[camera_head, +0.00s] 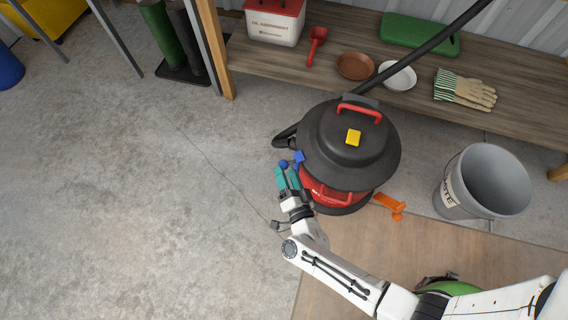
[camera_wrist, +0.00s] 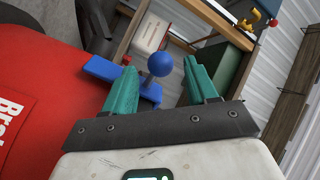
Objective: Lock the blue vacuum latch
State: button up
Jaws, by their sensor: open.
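The vacuum (camera_head: 350,145) has a black lid, a red body and a red top handle, and stands on the floor. Its blue latch (camera_head: 299,158) is on the left side of the lid's edge. In the wrist view the blue latch (camera_wrist: 115,76) is a flat lever with a round ball knob (camera_wrist: 159,62). My gripper (camera_head: 284,176) has teal fingers and is open beside the latch. In the wrist view my gripper (camera_wrist: 164,75) has the knob between and slightly beyond its fingertips. I cannot tell whether either finger touches it. An orange latch (camera_head: 391,206) sticks out on the vacuum's right side.
A wooden shelf (camera_head: 420,90) behind the vacuum holds a red-and-white box (camera_head: 274,22), bowls, a red scoop, gloves and a green case. A grey bucket (camera_head: 482,182) stands at right. A black hose runs from the vacuum over the shelf.

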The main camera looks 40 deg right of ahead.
jog(key=p+v, duration=0.1)
jog(key=v, duration=0.5)
jog(key=shift+s, duration=0.4)
